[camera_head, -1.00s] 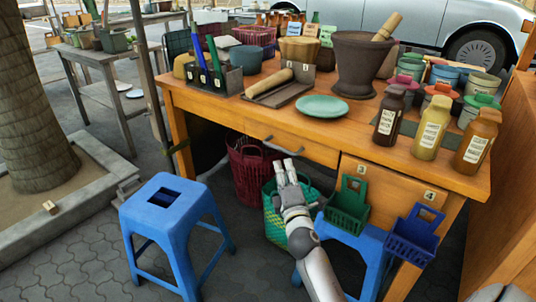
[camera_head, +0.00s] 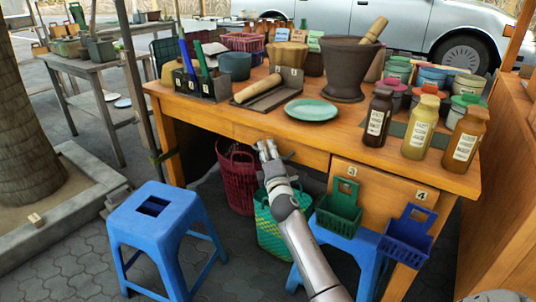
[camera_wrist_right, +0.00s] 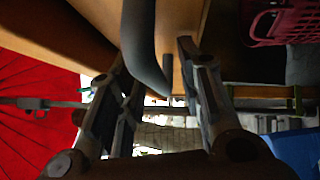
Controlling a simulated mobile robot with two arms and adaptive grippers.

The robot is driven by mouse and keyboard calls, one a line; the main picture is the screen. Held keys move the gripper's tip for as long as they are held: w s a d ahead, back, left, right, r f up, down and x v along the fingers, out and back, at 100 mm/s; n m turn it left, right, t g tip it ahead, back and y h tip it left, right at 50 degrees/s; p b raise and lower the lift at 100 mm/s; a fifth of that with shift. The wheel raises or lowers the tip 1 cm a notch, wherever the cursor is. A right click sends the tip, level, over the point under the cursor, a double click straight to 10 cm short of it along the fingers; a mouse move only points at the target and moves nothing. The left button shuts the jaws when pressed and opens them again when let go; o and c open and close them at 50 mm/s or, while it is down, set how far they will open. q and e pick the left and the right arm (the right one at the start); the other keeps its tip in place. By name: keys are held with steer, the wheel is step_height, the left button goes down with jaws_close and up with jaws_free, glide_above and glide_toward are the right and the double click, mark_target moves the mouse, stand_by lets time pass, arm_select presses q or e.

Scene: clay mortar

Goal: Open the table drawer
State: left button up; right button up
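The wooden table (camera_head: 390,150) has a wide drawer (camera_head: 308,155) under its top, with its front about flush with the frame. The drawer's grey curved handle (camera_wrist_right: 143,45) shows in the right wrist view between the two fingers of my right gripper (camera_wrist_right: 150,60). The fingers stand apart, one on each side of the handle; I cannot tell whether they touch it. In the head view my right gripper (camera_head: 266,149) is at the drawer front and hides most of the handle. My left gripper is not in view.
Blue stools (camera_head: 152,205) stand in front of the table at left and right. A red basket (camera_head: 236,180) and a green basket (camera_head: 268,230) sit below the drawer. Green (camera_head: 340,210) and blue (camera_head: 408,240) small baskets hang on the table's front. Bottles (camera_head: 420,125) and a mortar (camera_head: 345,70) stand on top.

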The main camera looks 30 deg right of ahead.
jaws_close()
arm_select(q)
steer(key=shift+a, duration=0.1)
arm_select(e)
steer(key=shift+a, duration=0.1)
stand_by(0.3)
